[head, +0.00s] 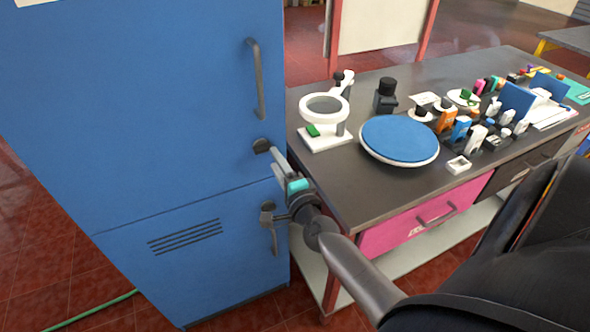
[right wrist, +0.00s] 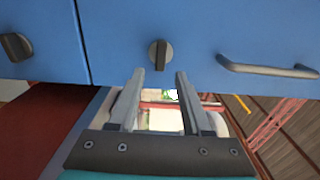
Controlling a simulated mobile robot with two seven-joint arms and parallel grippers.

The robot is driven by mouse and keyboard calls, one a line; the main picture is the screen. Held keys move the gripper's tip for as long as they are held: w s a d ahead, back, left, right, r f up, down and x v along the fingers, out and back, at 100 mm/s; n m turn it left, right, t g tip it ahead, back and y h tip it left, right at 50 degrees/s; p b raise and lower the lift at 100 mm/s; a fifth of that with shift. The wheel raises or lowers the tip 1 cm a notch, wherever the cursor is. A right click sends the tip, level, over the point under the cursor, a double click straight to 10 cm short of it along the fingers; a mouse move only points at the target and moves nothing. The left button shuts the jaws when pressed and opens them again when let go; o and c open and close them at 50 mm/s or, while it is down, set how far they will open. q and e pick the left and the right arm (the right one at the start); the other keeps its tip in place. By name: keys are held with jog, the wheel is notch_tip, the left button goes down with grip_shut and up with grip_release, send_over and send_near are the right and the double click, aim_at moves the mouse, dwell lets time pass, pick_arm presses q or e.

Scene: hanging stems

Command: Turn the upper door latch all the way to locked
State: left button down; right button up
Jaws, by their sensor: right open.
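The upper door latch (head: 262,146) is a dark round knob on the blue cabinet's upper door, below the long handle. In the right wrist view the latch (right wrist: 160,54) is ahead between the fingertips' lines, and its raised grip runs up and down the picture, across the handle's direction. My right gripper (head: 278,156) is open and empty, close in front of the latch. In the wrist view its fingertips (right wrist: 160,73) stand one on each side, seemingly just short of the knob. The left gripper is not in view.
The upper door handle (head: 256,80) is above the latch. In the wrist view a second latch (right wrist: 15,46) sits across the door seam. A dark-topped table (head: 350,200) stands right of the cabinet, bearing a blue disc (head: 400,138) and several small items.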

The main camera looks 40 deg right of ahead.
jog(key=v, duration=1.1)
jog(key=shift+a, duration=0.1)
jog(key=s+a+f+n+g+y+b, duration=0.1)
jog(key=s+a+f+n+g, duration=0.2)
jog(key=f, duration=0.6)
jog(key=s+a+f+n+g+y, duration=0.2)
jog(key=f+n, duration=0.3)
jog(key=f, duration=0.5)
jog(key=s+a+f+n+g+y+b, duration=0.1)
jog(key=s+a+f+n+g, duration=0.15)
jog(key=f, duration=0.65)
jog(key=s+a+f+n+g+b, duration=0.1)
jog(key=s+f+n+g, duration=0.3)
jog(key=s+f, duration=0.5)
jog(key=s+a+f+n+g, duration=0.2)
jog(key=s+f+n+g, duration=0.3)
jog(key=s+f+n, duration=0.4)
jog(key=s, duration=0.7)
jog(key=shift+s+b, duration=0.35)
jog(key=shift+b, duration=0.05)
jog(key=shift+f, duration=0.1)
